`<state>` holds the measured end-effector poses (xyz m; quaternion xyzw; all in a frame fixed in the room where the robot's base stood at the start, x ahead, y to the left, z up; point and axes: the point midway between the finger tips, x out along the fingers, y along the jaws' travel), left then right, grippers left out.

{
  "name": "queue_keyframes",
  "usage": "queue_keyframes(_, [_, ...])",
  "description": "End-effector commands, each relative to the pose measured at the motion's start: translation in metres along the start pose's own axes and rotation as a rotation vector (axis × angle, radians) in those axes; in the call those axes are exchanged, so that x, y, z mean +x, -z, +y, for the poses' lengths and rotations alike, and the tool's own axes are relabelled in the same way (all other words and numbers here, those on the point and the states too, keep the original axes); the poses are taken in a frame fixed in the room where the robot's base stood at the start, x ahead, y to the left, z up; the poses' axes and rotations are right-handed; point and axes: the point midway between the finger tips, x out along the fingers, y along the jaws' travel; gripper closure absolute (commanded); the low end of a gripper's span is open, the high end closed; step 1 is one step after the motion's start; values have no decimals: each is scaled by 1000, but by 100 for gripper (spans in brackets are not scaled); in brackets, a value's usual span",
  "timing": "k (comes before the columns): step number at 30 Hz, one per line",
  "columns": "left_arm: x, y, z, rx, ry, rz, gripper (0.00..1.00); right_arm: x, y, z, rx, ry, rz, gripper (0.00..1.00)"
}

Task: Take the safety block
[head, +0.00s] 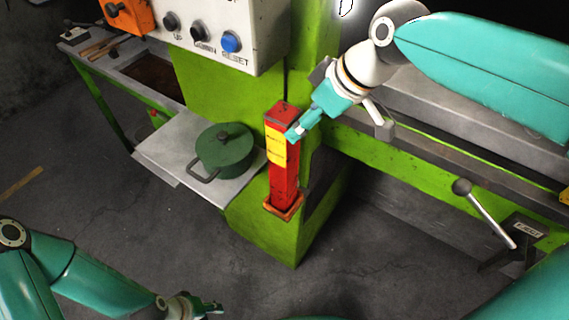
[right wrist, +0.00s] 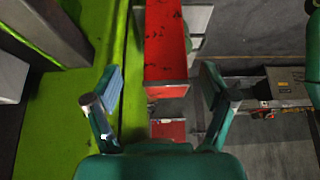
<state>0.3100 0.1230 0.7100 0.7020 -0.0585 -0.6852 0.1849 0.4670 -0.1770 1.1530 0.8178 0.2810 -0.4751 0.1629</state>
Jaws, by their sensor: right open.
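The safety block is a tall red post (head: 285,178) with a yellow label. It stands upright against the green press column, its foot in an orange-brown holder (head: 283,207). My right gripper (head: 297,132) is at the upper right side of the block in the head view, overlapping its edge. In the right wrist view the red block (right wrist: 165,45) lies ahead, in line with the gap between the two spread fingers (right wrist: 160,90). I cannot tell whether they touch it. My left gripper (head: 192,304) is low at the bottom edge, away from the block; its opening is unclear.
A green lidded pot (head: 223,150) stands on a grey shelf (head: 165,150) left of the block. A control box (head: 215,30) with buttons hangs above. A lever with a ball knob (head: 463,187) sticks out at the right. The floor in front is clear.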

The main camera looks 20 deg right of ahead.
Motion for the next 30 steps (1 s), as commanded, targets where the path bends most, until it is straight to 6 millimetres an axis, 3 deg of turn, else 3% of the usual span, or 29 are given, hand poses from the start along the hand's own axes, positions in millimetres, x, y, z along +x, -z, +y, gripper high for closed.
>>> queue_keyframes(3, [-2,0,0,0,0,0,60,18,1,0,-1,2,-3,17])
queue_keyframes(11, [-4,0,2,0,0,0,60,35,1,-2,-1,2,-2,17])
queue_keyframes(21, [-15,0,5,0,0,0,60,77,1,-6,-2,2,-2,17])
queue_keyframes(30, [-14,0,5,0,0,0,60,81,1,-6,-2,1,1,20])
